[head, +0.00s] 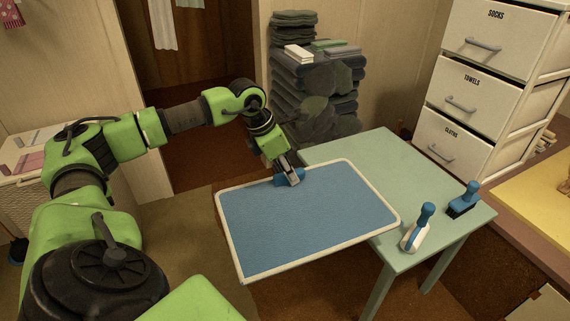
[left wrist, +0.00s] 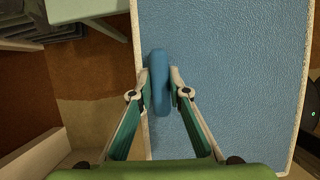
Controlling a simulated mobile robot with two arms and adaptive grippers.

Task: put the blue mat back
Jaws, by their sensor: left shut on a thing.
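The blue mat (head: 305,220) is a flat blue sheet with a white rim. It reaches over the left part of the pale green table (head: 375,155) and sticks out past its left edge. I cannot tell whether it touches the tabletop. My left gripper (head: 291,179) is shut on a blue handle at the mat's far edge. In the left wrist view the gripper (left wrist: 159,88) has one finger on each side of the blue handle (left wrist: 159,62), and the mat (left wrist: 225,70) fills the middle and right. My right gripper is not in view.
A white brush with a blue handle (head: 418,230) and a blue brush (head: 463,202) stand on the table's right side. A drawer unit (head: 480,85) stands behind at right. Stacked dark towels (head: 312,90) stand behind the table. A yellow surface (head: 535,190) is at far right.

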